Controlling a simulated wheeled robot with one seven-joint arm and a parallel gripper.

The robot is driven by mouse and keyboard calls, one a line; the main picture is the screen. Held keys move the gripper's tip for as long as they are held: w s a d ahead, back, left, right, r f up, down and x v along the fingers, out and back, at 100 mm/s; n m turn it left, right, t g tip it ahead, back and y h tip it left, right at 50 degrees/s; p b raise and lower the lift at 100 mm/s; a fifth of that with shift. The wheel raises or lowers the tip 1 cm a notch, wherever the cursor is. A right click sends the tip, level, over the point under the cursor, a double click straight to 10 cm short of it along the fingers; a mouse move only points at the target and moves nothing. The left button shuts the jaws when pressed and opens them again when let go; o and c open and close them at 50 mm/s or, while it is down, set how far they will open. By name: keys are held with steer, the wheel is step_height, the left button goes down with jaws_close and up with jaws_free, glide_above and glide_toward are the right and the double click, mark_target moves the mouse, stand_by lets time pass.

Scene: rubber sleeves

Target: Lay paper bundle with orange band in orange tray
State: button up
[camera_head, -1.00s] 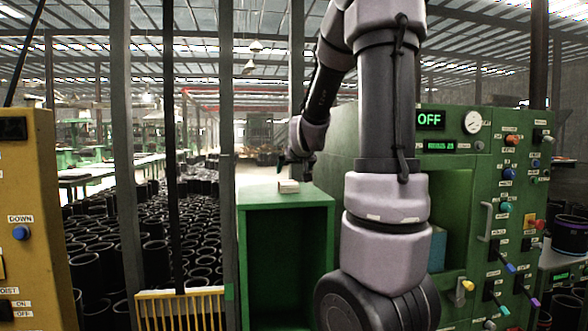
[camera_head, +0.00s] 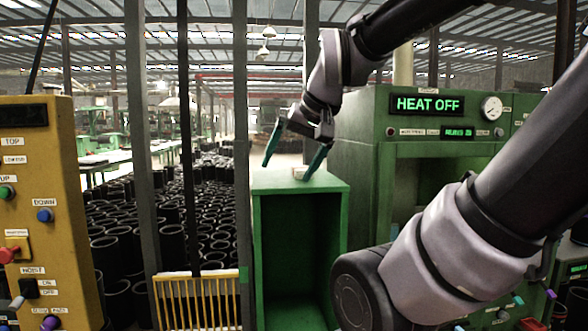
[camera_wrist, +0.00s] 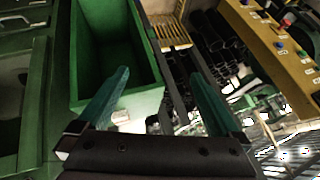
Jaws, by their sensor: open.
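A small pale block (camera_head: 300,173) lies on top of the green open-fronted cabinet (camera_head: 300,186). A pale patch (camera_wrist: 121,117) on the cabinet's edge in the wrist view may be the same block. I cannot make out an orange band on it, so I cannot tell whether it is the paper bundle. My gripper (camera_head: 289,168) has teal fingers spread wide and empty. It is over the cabinet top, close to the block, with one finger near it and one off to the left. The wrist view also shows the open gripper (camera_wrist: 159,75). No orange tray is recognisable.
A green control machine (camera_head: 380,150) reading "HEAT OFF" stands right of the cabinet. A yellow control panel (camera_head: 50,220) is at left. Dark posts and a yellow rack (camera_head: 197,300) stand between. Many black sleeves (camera_head: 120,230) fill the floor behind.

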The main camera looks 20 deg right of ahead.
steer(key=w+d+r+h, duration=0.15)
steer(key=w+d, duration=0.45)
steer(key=w, duration=0.6)
steer(key=n+t+h, duration=0.1)
steer(key=h, duration=0.2)
glide_toward(302, 167)
steer(key=x, duration=0.4)
steer(key=shift+s+a+f, duration=0.2)
steer(key=shift+f, duration=0.1)
steer(key=x, duration=0.6)
steer(key=shift+d+r, duration=0.1)
steer(key=shift+r, duration=0.05)
steer(key=c, duration=1.4)
